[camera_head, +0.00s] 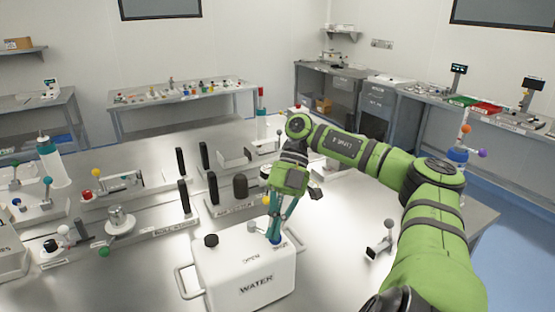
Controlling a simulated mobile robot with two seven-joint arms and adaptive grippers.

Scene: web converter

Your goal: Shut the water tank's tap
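The white water tank (247,272), lettered WATER on its front, stands on the steel table with a metal handle on its left side and a black cap (211,240) on top. Lettering that appears to read OPEN and SHUT is on its top. A small blue part (276,239), which looks like the tap, shows at the top's right rear. My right gripper (275,232) points down over it, with teal fingers at or around the tap. I cannot tell whether the fingers touch or close on it. My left gripper is not in view.
The steel table (345,290) holds several fixtures behind and left of the tank, including black upright posts (184,196) and a metal weight-like cylinder (119,220). The table's front right is mostly clear.

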